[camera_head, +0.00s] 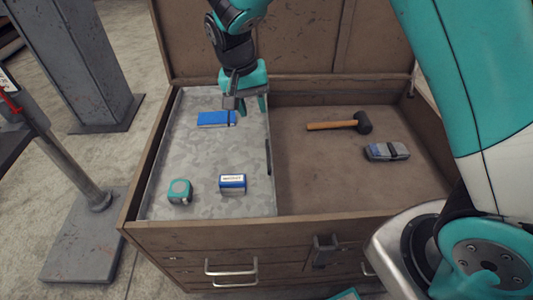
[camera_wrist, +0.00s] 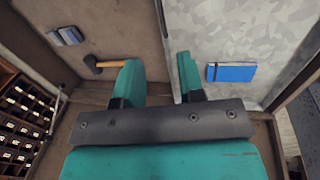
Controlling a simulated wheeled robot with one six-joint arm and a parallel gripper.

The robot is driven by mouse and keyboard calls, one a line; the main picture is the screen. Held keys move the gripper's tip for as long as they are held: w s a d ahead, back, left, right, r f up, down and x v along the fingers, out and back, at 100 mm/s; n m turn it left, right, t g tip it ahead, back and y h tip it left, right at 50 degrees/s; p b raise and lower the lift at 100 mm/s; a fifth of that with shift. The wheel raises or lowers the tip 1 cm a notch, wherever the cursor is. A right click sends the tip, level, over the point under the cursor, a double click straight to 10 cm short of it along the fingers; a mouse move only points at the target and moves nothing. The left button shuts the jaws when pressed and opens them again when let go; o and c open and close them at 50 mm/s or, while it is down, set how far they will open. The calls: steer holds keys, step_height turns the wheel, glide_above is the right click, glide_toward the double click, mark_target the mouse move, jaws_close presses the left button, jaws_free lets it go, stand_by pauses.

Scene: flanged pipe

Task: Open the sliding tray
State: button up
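The sliding tray (camera_head: 207,155) is a shallow grey, mottled metal tray covering the left half of an open brown chest. A dark handle bar (camera_head: 268,157) sits on its right edge and shows at the top of the wrist view (camera_wrist: 162,18). My gripper (camera_head: 247,106) is over the rear right part of the tray, behind the handle. In the wrist view my gripper's (camera_wrist: 160,78) teal fingers are apart, with nothing between them, and the tray's edge appears between them. Whether the fingers touch the tray cannot be told.
The chest's right compartment (camera_head: 320,175) holds a hammer (camera_head: 340,125) and a grey-blue object (camera_head: 387,151). The raised lid (camera_head: 320,45) stands behind.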

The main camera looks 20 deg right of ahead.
mark_target(268, 157)
steer(key=d+f, duration=0.1)
steer(key=f, duration=0.4)
steer(key=d+f, duration=0.1)
steer(key=f, duration=0.5)
steer(key=s+d+f, duration=0.1)
steer(key=f, duration=0.4)
steer(key=shift+d+f+p, duration=0.1)
steer(key=shift+f+p, duration=0.05)
steer(key=shift+p, duration=0.15)
steer(key=shift+c, duration=0.5)
jaws_close()
